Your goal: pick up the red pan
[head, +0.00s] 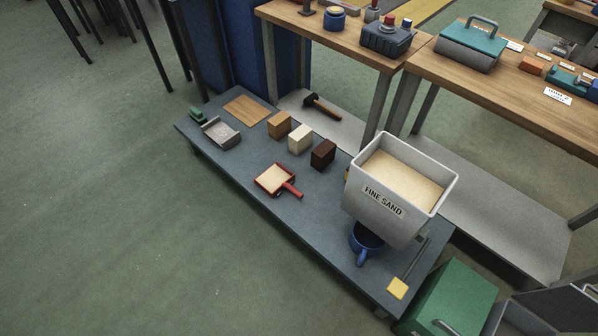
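The red pan (276,180) lies flat on a low dark grey platform (240,189), near its front edge and about midway along it. It is a square, shallow pan with a red rim and pale sand-coloured contents or surface. Its red handle (292,190) points to the lower right. Nothing covers the pan. My gripper is not in view.
Three blocks, orange-brown (279,124), cream (300,139) and dark brown (323,154), stand behind the pan. A grey bin labelled FINE SAND (381,203) rises to the right above a blue mug (366,240). A grey scoop-like tray (220,133) lies left. Floor in front is clear.

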